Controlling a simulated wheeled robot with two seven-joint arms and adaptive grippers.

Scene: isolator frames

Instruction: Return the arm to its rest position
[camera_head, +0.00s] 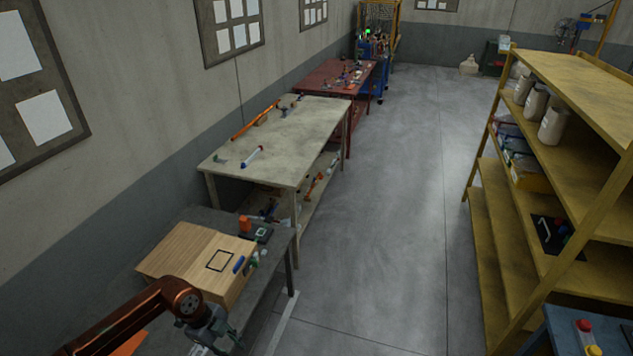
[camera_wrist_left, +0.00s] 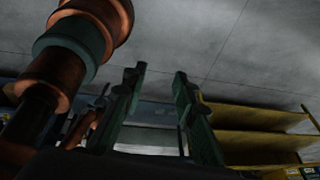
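My left arm (camera_head: 150,308), copper-coloured, comes in from the lower left of the head view. Its left gripper (camera_head: 222,340) is low in that view, in front of the wooden board's near right corner, and seems to hold nothing. In the left wrist view the two dark green fingers of the gripper (camera_wrist_left: 160,73) stand apart with only grey floor between their tips. A copper and green arm link, apparently mine, fills the upper left of that view. My right arm and gripper are not in view.
A wooden board (camera_head: 195,262) lies on a dark table (camera_head: 277,262), with a blue marker (camera_head: 239,264) and small items by it. A pale workbench (camera_head: 285,172) and a red table (camera_head: 325,77) stand beyond. A yellow shelf (camera_head: 567,90) stands right. The floor (camera_head: 390,230) between is clear.

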